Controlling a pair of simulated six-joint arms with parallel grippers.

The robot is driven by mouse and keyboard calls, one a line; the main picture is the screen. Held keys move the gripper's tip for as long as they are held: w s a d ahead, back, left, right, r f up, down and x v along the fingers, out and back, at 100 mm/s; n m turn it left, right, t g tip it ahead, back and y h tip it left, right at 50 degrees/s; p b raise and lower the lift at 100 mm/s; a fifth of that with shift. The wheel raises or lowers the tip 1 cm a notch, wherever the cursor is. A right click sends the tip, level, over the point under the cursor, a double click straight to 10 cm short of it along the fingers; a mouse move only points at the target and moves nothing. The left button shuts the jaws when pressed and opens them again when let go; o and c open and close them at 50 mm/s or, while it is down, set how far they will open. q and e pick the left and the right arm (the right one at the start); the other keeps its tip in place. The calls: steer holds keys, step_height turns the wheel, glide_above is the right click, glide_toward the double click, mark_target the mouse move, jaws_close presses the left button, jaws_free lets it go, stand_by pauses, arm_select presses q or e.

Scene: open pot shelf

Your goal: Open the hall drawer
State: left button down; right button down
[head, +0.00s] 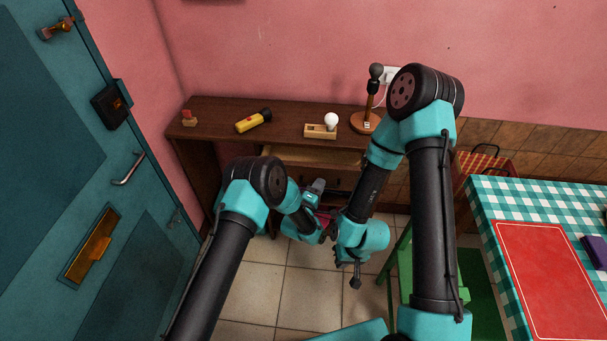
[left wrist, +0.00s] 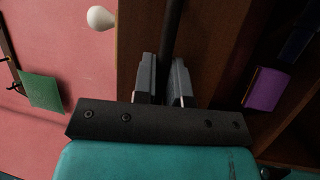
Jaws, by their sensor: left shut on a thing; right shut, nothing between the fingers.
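The hall drawer (head: 312,157) is in the dark wooden hall table (head: 222,112) against the pink wall. A strip of its pale inside shows below the tabletop, so it stands partly out. My left gripper (head: 318,187) is in front of the drawer, partly hidden by my arms. In the left wrist view its fingers (left wrist: 164,85) are shut on a dark bar (left wrist: 171,30), which looks like the drawer handle. My right gripper (head: 355,282) is shut and empty, pointing down over the tiled floor, away from the drawer.
On the tabletop are a yellow flashlight (head: 252,121), a wooden block with a white bulb (head: 331,120), a small red-topped stamp (head: 189,117) and a lamp-like stand (head: 372,100). A teal door (head: 130,200) is left; a checkered table (head: 540,195) and green chair (head: 400,270) are right.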

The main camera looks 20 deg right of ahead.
arm_select(q)
steer(key=s+a, duration=0.3)
steer(key=s, duration=0.5)
steer(key=c, duration=1.2)
jaws_free()
steer(key=shift+a, duration=0.1)
steer(key=v, duration=1.1)
steer(key=shift+s+a+f, duration=0.15)
steer(key=shift+s+a, duration=0.1)
steer(key=shift+a, duration=0.05)
